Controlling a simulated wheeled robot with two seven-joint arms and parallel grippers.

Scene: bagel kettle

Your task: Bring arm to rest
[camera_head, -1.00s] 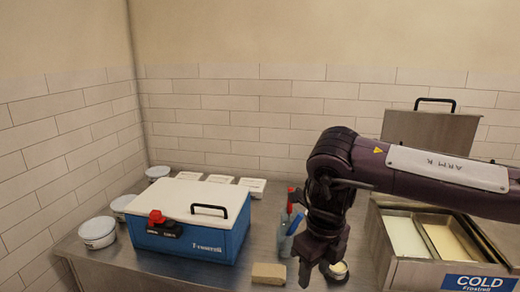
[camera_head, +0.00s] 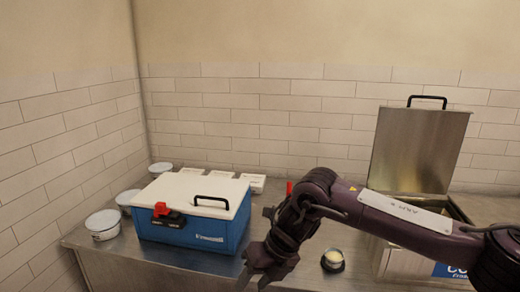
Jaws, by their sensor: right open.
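My right arm comes in from the right, and its gripper (camera_head: 258,277) hangs low at the front edge of the steel counter. The jaws are open, with nothing seen between them. My left gripper is not in view.
A blue cooler (camera_head: 187,240) with a white lid (camera_head: 180,192) is shut on the counter (camera_head: 310,270). Tubs (camera_head: 103,225) stand left of it. A small cup (camera_head: 333,259) stands right of my gripper. A steel cold box with a raised lid (camera_head: 410,150) is at right, partly behind my arm.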

